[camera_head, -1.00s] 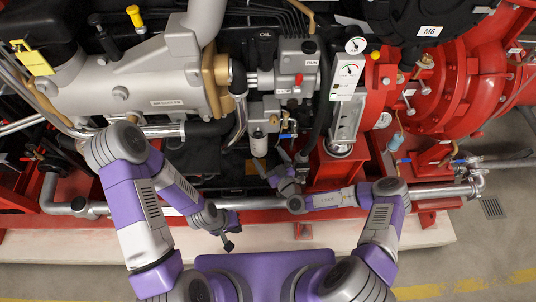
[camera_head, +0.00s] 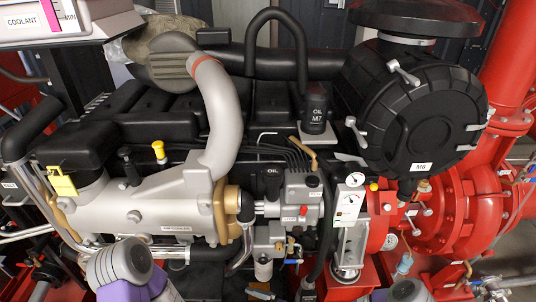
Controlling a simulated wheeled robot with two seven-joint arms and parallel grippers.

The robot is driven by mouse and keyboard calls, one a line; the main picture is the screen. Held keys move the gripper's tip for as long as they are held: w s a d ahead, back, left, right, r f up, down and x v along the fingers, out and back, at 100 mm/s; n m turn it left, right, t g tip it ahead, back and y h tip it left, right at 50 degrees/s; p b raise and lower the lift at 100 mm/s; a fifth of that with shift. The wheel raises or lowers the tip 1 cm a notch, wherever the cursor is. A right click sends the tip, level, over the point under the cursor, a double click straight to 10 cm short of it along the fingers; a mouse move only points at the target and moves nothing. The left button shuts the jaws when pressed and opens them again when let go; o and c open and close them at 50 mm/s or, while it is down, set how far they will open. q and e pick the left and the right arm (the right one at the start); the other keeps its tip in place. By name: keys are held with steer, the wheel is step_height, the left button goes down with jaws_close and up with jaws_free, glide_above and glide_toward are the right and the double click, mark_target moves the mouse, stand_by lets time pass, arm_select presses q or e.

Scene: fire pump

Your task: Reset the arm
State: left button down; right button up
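My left arm (camera_head: 125,268) shows only by its grey and purple elbow at the bottom left. My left gripper is below the frame. My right arm (camera_head: 408,291) shows only as a small grey and purple piece at the bottom edge. What seem to be the tips of my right gripper (camera_head: 282,292) show at the bottom edge, below the grey valve block. They are too cut off to tell open from shut. I see nothing held.
The engine fills the view. A grey air cooler (camera_head: 140,212) lies at left, with a yellow tag (camera_head: 62,183) and a yellow-topped dipstick (camera_head: 158,150). A grey valve block (camera_head: 300,195) with a gauge panel (camera_head: 348,205) stands mid-right. A black air filter (camera_head: 415,115) and red pump (camera_head: 450,220) stand right.

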steer(key=s+d+f+n+g+h+p, duration=0.1)
steer(key=s+d+n+g+h, duration=0.3)
steer(key=n, duration=0.5)
steer(key=s+d+f+n+g+h+p, duration=0.1)
steer(key=s+n+g+h+p, duration=0.1)
steer(key=s+n+g, duration=0.45)
arm_select(q)
steer(key=b, duration=0.3)
steer(key=shift+s+a+b, duration=0.1)
steer(key=shift+a+b, duration=0.15)
steer(key=shift+b, duration=0.15)
arm_select(e)
steer(key=s+d+f+n+t+h, duration=0.1)
steer(key=d+f+n+t+h, duration=0.1)
steer(key=n, duration=1.3)
steer(key=s+d+f+n+t+h, duration=0.1)
steer(key=d+f+n+t+h, duration=0.2)
steer(key=d+n, duration=0.4)
steer(key=n+h, duration=0.1)
steer(key=n, duration=0.7)
steer(key=shift+s+d+f+h, duration=0.2)
steer(key=shift+s+f+h, duration=0.05)
steer(key=shift+f+h, duration=0.15)
